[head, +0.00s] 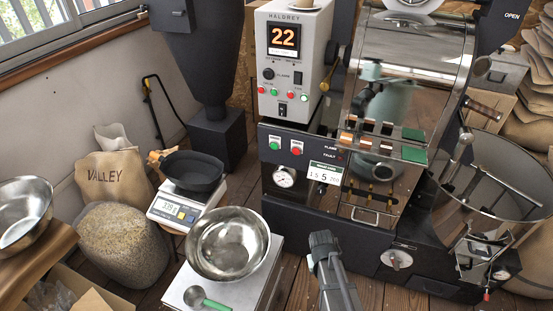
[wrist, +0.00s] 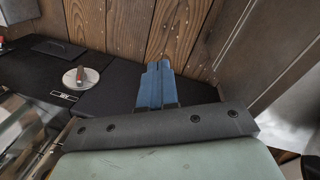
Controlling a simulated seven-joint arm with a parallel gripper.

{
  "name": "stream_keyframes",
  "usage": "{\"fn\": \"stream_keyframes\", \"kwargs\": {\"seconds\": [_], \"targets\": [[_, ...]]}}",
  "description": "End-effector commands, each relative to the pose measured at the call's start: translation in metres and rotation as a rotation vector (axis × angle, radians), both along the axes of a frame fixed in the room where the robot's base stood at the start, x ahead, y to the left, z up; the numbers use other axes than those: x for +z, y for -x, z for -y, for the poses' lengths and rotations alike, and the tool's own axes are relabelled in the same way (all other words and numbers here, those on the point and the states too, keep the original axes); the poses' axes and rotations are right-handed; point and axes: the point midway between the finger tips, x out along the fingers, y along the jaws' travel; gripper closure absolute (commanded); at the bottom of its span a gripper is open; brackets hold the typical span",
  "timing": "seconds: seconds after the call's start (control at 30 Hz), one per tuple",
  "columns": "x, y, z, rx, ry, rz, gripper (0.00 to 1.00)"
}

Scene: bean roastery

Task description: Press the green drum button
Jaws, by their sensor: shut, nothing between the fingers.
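A green button (head: 274,143) sits beside a red button (head: 296,146) on the dark front panel of the roaster, left of the glossy drum front. Other small green and red round controls (head: 290,93) are on the grey control box above. The labels are too small to read, so I cannot tell which one is marked drum. My gripper (head: 322,240) is at the bottom middle of the head view, lower than the green button and to its right. It touches no button. In the wrist view its fingers (wrist: 157,82) are shut together and empty.
A steel bowl (head: 228,245) and a green scoop (head: 205,299) are on a pale stand left of my gripper. A scale (head: 178,211) carries a black pan (head: 192,171). The round cooling tray (head: 520,165) is at right. A metal knob (wrist: 80,78) shows in the wrist view.

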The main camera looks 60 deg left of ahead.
Motion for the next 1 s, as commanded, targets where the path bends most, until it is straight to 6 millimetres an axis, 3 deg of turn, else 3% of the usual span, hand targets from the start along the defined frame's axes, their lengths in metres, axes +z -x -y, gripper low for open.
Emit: {"fn": "stream_keyframes", "kwargs": {"seconds": [0.03,0.1,0.4,0.77,1.0], "targets": [[0.008,0.006,-0.022,0.031,-0.010,0.019,1.00],[0.020,0.014,-0.046,0.069,-0.021,0.046,1.00],[0.080,0.055,-0.143,0.225,-0.066,0.170,1.00],[0.167,0.106,-0.247,0.394,-0.105,0.345,1.00],[0.236,0.130,-0.309,0.487,-0.108,0.490,1.00]]}}
